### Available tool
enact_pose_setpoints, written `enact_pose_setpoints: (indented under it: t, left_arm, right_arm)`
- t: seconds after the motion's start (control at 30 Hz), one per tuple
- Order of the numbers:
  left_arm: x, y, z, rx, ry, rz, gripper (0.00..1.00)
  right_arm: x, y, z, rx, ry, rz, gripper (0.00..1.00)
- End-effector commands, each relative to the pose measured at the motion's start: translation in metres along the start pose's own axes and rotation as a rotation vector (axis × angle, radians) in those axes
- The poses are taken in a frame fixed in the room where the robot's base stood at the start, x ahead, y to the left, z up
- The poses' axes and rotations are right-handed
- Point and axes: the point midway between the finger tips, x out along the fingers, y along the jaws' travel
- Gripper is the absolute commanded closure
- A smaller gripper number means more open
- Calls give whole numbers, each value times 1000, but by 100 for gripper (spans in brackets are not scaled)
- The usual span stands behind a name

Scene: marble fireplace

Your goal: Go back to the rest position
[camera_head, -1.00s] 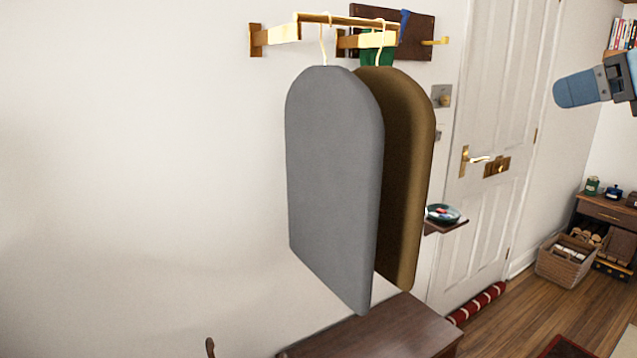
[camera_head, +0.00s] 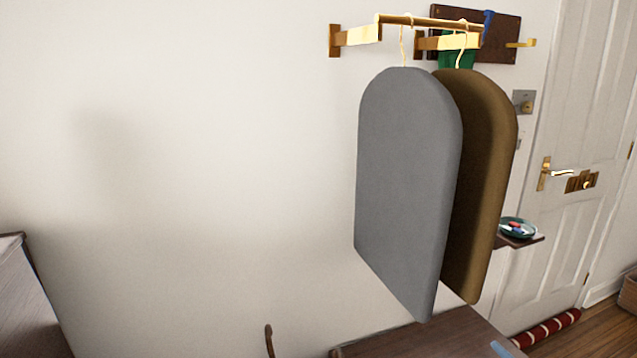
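Two garment shapes hang side by side from a brass rail (camera_head: 428,23) on the wall. The grey garment (camera_head: 405,180) is in front, and the brown garment (camera_head: 487,180) is partly hidden behind it. Both hang from hooks, with no gripper touching them. A small blue patch (camera_head: 501,349) at the bottom edge, over the bench, looks like the tip of my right gripper. Too little of it shows to tell open from shut. My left gripper is not in view.
A dark wooden bench (camera_head: 420,340) stands below the garments. A small shelf with a green dish (camera_head: 517,228) is right of them, beside the white door (camera_head: 585,130). A dark furniture piece (camera_head: 30,310) is at lower left. The wall between is bare.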

Motion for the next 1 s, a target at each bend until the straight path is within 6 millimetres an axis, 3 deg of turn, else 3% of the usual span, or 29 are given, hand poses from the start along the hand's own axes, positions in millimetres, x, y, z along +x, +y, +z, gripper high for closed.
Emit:
enact_pose_setpoints:
  t: [0.03, 0.2, 0.47, 0.53, 1.0]
  left_arm:
    - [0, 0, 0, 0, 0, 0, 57]
    - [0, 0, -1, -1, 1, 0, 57]
    - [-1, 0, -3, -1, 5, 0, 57]
    - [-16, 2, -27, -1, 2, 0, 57]
    - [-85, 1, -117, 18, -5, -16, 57]
  right_arm:
    - [-18, -37, 14, 134, -110, -14, 26]
    - [-75, -135, 37, 474, -416, -81, 26]
    - [-152, -250, 21, 852, -751, -206, 26]
    - [-148, -230, 4, 851, -755, -209, 26]
    - [-136, -143, -67, 820, -765, -204, 26]
